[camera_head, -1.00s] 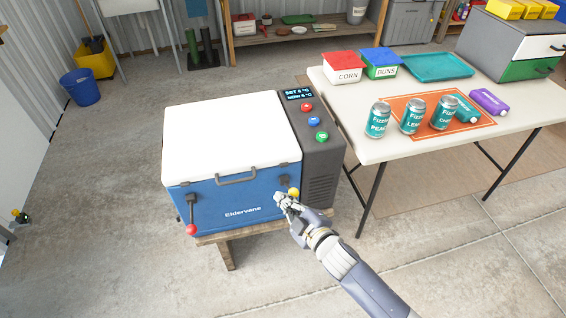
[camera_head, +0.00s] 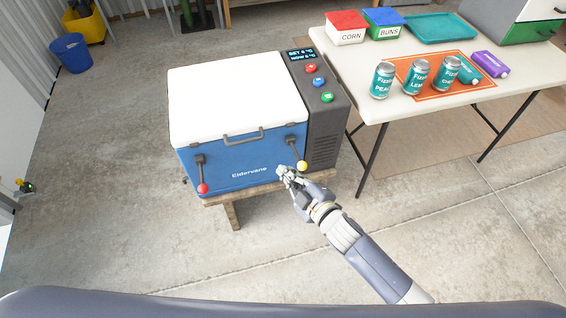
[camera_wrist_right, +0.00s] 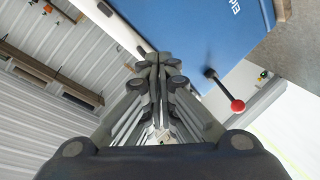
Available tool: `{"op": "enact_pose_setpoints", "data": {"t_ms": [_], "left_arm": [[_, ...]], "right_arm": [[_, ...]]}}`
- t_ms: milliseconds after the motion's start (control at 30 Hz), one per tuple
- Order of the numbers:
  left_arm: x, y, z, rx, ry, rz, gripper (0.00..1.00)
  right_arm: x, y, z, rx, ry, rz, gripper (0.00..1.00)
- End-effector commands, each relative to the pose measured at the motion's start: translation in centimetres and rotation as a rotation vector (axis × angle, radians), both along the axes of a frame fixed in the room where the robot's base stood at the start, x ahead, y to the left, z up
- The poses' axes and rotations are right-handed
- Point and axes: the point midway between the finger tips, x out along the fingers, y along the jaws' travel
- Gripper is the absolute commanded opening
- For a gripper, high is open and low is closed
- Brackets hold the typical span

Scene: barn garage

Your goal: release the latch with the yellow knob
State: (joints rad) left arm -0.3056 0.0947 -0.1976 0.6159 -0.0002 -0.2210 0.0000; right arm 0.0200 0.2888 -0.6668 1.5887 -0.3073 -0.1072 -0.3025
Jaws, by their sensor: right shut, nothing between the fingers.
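The blue cooler (camera_head: 232,170) with a white lid stands on a low wooden stand. On its front right is a latch lever (camera_head: 296,153) with a yellow knob (camera_head: 302,166) at its lower end. The lever points down and slightly right. The front left latch has a red knob (camera_head: 202,188), also seen in the wrist view (camera_wrist_right: 237,105). My right gripper (camera_head: 281,171) is shut and empty, just left of and slightly below the yellow knob, apparently apart from it. The yellow knob is outside the wrist view. My left gripper is not in view.
A control panel with coloured buttons (camera_head: 318,82) is on the cooler's right. A white table (camera_head: 395,107) with cans and boxes stands further right. The concrete floor in front of the cooler is clear.

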Motion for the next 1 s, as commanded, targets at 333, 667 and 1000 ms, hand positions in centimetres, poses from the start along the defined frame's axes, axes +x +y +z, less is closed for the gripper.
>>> {"op": "enact_pose_setpoints", "data": {"t_ms": [333,667,1000], "left_arm": [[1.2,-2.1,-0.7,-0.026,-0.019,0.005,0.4],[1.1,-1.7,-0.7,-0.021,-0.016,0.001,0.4],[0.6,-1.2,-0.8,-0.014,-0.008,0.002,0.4]], "right_arm": [[-4.7,-3.1,-0.7,0.001,0.0,0.001,0.0],[-5.3,-3.5,-0.6,0.001,-0.002,0.001,0.0],[-5.3,-3.5,-0.7,0.001,-0.002,0.001,0.0]]}}
